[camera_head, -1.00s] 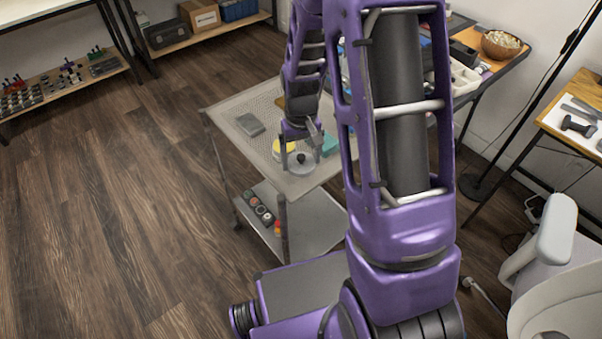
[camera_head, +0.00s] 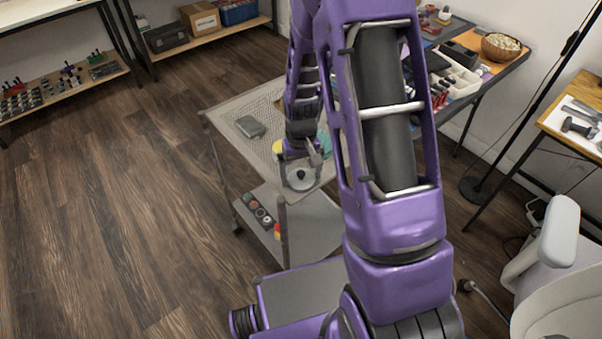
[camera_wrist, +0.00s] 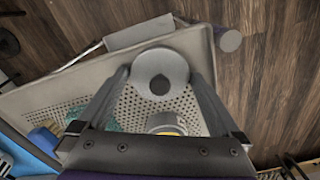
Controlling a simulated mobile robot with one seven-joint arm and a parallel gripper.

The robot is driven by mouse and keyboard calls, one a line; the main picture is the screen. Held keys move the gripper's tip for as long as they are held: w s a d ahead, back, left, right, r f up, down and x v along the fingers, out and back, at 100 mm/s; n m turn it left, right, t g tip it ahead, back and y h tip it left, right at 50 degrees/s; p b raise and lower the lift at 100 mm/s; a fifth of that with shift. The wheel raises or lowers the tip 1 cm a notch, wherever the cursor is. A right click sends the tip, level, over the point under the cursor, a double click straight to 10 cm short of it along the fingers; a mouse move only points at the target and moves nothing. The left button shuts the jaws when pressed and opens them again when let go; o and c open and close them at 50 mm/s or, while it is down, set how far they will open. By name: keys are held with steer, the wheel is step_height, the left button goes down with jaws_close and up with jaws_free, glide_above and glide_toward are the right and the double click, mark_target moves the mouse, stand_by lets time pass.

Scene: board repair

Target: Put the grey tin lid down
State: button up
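The grey tin lid (camera_head: 301,181) is a round disc with a dark knob at its centre. My gripper (camera_head: 301,169) is shut on it, with a finger at each side of its rim. In the wrist view the lid (camera_wrist: 160,63) spans the gap between the fingertips (camera_wrist: 160,78). It appears held over the trolley top's (camera_head: 232,118) near edge; its height above the surface is hard to tell. A round tin with yellow inside (camera_wrist: 166,124) stands on the perforated top behind the lid, partly hidden by my gripper.
A dark grey box (camera_head: 250,126) lies on the trolley's left part, with bare perforated surface around it. A teal thing (camera_head: 325,143) is right of my gripper. The lower shelf (camera_head: 308,222) holds small round items (camera_head: 259,213). A cluttered workbench stands behind right.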

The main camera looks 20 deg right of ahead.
mark_target(301, 172)
steer(key=shift+r, duration=0.1)
step_height(301, 172, up, 12)
steer(key=p, duration=0.2)
stand_by(0.3)
steer(key=shift+r, duration=0.1)
